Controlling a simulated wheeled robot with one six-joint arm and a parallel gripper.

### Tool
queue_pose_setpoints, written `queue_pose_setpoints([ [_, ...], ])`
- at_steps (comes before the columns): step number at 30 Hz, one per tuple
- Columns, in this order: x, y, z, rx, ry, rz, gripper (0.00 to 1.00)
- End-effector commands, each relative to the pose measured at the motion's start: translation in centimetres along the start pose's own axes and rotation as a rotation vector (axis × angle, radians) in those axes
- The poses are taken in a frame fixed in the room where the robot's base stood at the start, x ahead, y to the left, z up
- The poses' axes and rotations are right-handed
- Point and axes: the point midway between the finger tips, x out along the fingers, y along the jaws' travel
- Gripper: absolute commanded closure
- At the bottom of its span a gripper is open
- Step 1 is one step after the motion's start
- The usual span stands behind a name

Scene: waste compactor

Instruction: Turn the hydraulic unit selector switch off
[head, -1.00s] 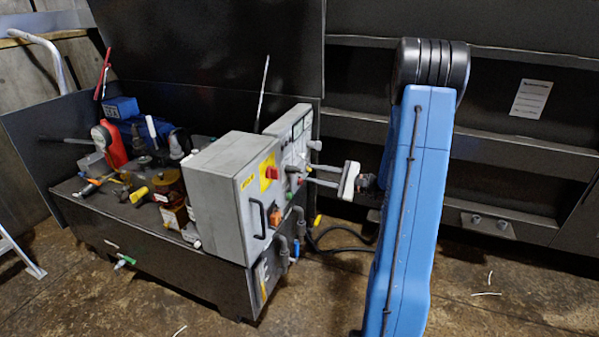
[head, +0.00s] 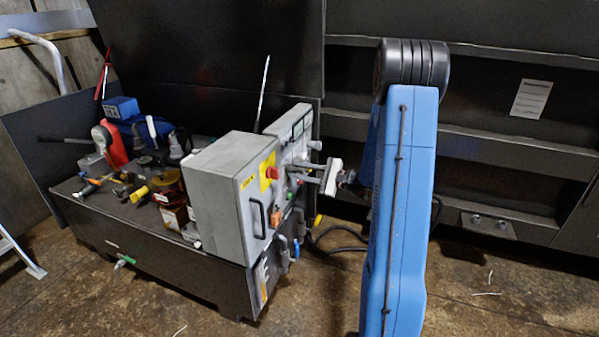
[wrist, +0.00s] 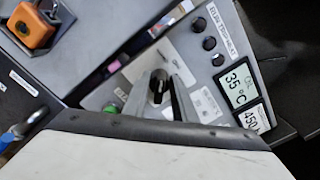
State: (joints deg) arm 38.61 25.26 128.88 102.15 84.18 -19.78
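The hydraulic unit's grey control cabinet (head: 215,185) stands on the dark unit, with a side panel (head: 292,140) facing my arm. My gripper (head: 293,170) is close to that panel, its two fingers apart one above the other. In the wrist view, the fingers of my gripper (wrist: 160,82) straddle a dark selector knob (wrist: 158,88) on the light panel. The fingers look open around the knob; contact cannot be made out. The knob is hidden in the head view.
A green button (wrist: 110,110) and a 35 °C display (wrist: 238,84) flank the fingers in the wrist view. An orange switch (wrist: 35,25) is at upper left. A red button (head: 271,172) and a handle (head: 257,218) project from the cabinet front.

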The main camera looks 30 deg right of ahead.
Motion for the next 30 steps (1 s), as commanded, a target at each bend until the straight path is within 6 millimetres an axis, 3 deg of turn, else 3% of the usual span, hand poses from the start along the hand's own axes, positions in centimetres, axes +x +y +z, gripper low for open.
queue_pose_setpoints([
  [13, -0.02, 0.0, 0.0, 0.1, 0.0, 0.001, 0.98],
  [30, -0.04, -0.26, -0.1, 0.555, 0.0, 0.001, 0.98],
])
